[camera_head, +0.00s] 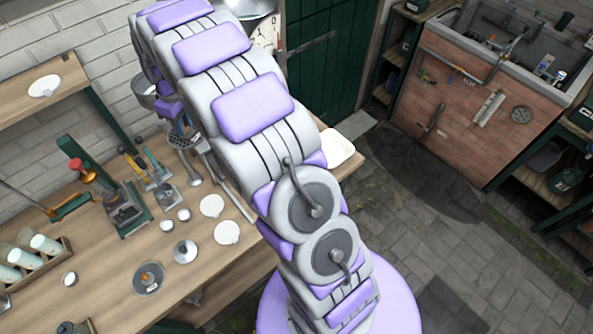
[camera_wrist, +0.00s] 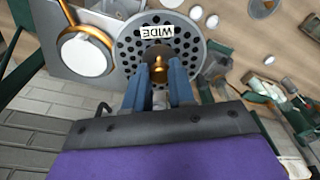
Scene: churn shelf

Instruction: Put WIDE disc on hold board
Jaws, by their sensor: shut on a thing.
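The WIDE disc (camera_wrist: 133,47) is a grey perforated round plate with a white label reading WIDE, upside down in the wrist view. A brass knob (camera_wrist: 159,69) rises from it. My gripper (camera_wrist: 160,75) has its two blue-grey fingers closed around this knob. A flat grey board (camera_wrist: 45,22) lies beside the disc at the upper left of the wrist view, with a copper ring and a white round face on it. I cannot tell whether this is the hold board.
A shelf (camera_head: 25,98) stands at upper left. Paved floor (camera_head: 480,250) is open at right.

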